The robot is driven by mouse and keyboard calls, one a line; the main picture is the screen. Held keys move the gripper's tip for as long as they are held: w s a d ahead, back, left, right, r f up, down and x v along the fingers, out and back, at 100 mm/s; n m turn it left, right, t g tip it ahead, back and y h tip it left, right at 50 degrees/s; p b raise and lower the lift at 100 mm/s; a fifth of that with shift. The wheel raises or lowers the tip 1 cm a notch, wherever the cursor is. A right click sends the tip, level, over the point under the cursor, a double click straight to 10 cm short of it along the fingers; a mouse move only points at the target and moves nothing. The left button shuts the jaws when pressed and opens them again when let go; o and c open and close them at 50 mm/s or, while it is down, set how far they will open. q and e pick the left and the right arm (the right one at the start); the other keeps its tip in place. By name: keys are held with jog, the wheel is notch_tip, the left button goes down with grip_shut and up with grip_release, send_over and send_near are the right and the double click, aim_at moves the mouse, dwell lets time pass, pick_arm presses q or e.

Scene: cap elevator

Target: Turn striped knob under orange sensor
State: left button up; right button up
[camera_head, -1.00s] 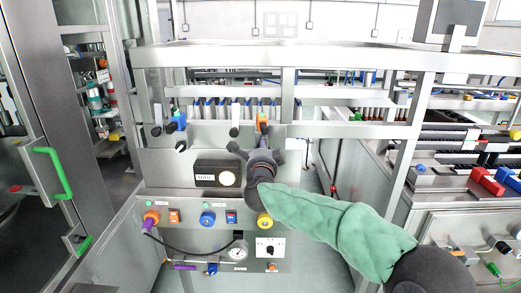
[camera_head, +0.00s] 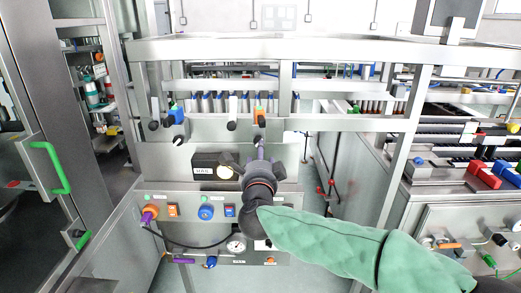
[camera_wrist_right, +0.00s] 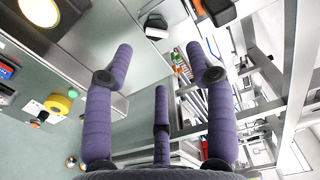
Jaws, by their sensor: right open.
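The orange sensor (camera_head: 259,111) sits on the machine's front rail, right of a blue sensor (camera_head: 176,115). I cannot make out a striped knob; the gripper covers part of the area under the orange sensor. Dark blocks (camera_wrist_right: 155,26) show beyond the fingers in the wrist view. My left gripper is not in view.
A lower panel carries an orange-purple knob (camera_head: 150,213), a blue knob (camera_head: 206,212) and a gauge (camera_head: 236,245). A yellow knob (camera_wrist_right: 58,104) shows in the wrist view. Metal rails (camera_head: 330,123) cross above. A cabinet door with a green handle (camera_head: 52,168) stands left.

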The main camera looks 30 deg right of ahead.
jog(key=shift+v, duration=1.15)
jog(key=w+a+f+n+g+y, duration=0.1)
jog(key=w+a+f+n+y, duration=0.2)
jog(key=f, duration=0.7)
jog(key=w+a+f+n+g+y+p, duration=0.15)
jog(key=a+f+n, duration=0.3)
jog(key=f, duration=0.45)
jog(key=w+a+f+n+g+y, duration=0.1)
jog(key=a+f+n+y, duration=0.3)
jog(key=f, duration=0.6)
jog(key=s+a+f+n+g+y, duration=0.1)
jog(key=s+a+f+n+g, duration=0.2)
jog(key=f, duration=0.6)
jog(key=s+a+f+n+g+y, duration=0.15)
jog(key=s+f, duration=0.25)
jog(key=f, duration=0.4)
jog(key=s+a+f+n+g+y, duration=0.1)
jog(key=s+a+f+n+g, duration=0.2)
jog(key=s+f, duration=0.4)
jog(key=s+a+f+n+g+y+p, duration=0.1)
jog(key=s+a+f+n+g, duration=0.2)
jog(key=s+f, duration=0.4)
jog(key=s+a, duration=0.1)
jog(key=s, duration=0.7)
jog(key=shift+f+g+y+p, duration=0.2)
jog(key=shift+g+y+p, duration=0.1)
jog(key=shift+g, duration=0.1)
